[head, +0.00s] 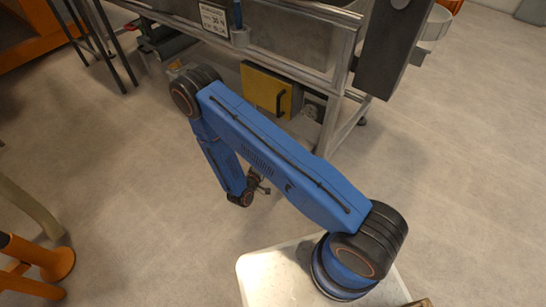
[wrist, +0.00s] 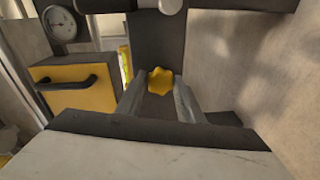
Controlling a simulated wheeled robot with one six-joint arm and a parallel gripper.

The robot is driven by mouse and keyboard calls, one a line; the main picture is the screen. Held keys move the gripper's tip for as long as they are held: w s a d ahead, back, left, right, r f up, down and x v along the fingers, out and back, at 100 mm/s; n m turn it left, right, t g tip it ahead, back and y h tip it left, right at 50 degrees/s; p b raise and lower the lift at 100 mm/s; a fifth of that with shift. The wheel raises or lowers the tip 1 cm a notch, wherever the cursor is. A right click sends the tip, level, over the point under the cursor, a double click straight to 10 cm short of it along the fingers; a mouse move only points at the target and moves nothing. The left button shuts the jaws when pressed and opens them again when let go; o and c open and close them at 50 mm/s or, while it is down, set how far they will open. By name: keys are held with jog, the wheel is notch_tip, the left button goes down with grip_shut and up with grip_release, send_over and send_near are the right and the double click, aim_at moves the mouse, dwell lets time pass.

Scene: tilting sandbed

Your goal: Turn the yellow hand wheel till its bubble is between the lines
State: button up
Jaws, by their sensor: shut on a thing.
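The yellow hand wheel (wrist: 160,80) is a small lobed knob in the middle of the wrist view, in front of a dark upright panel. My gripper (wrist: 158,92) has its two grey fingers on either side of the wheel and is shut on it. In the head view my gripper (head: 260,184) is small and low beyond my blue arm, and I cannot make out the wheel there. I cannot make out the bubble or its lines in either view.
A yellow cabinet door (wrist: 80,88) with a black handle stands left of the wheel, below a round gauge (wrist: 59,24). A metal bench frame (head: 330,120) stands beyond my arm. The floor (head: 455,180) at right is clear.

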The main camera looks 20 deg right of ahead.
jog(key=shift+f+m, duration=0.1)
jog(key=shift+m, duration=0.5)
jog(key=o, duration=1.1)
jog(key=shift+c, duration=0.2)
jog(key=v, duration=1.7)
jog(key=shift+s, duration=0.25)
jog(key=shift+f, duration=0.1)
